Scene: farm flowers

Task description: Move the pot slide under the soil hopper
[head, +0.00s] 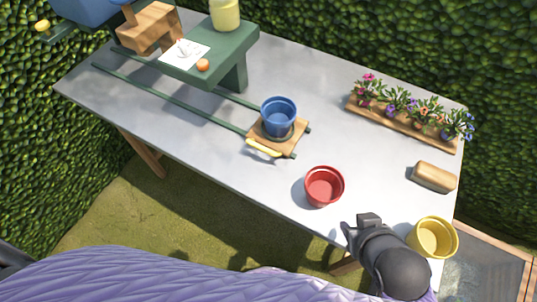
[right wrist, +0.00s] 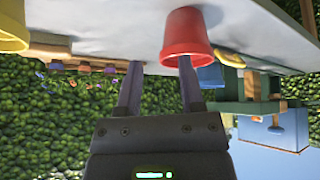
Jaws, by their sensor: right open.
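The pot slide (head: 290,146) is a small wooden board with a yellow handle (head: 263,149) on its near side. It sits at the right end of two green rails (head: 172,99) and carries a blue pot (head: 279,112). A blue body that looks like the soil hopper (head: 82,8) is cut off at the top left, well away from the slide. My right gripper (head: 350,230) is open near the table's front edge, right of and nearer than the slide. Its open fingers show in the right wrist view (right wrist: 160,68). My left gripper is not in view.
A red pot (head: 324,186) stands between my right gripper and the slide. A yellow pot (head: 433,238), a brown block (head: 434,177) and a flower tray (head: 405,127) are at the right. A green stand (head: 238,50) rises beside the rails. The rails' middle looks clear.

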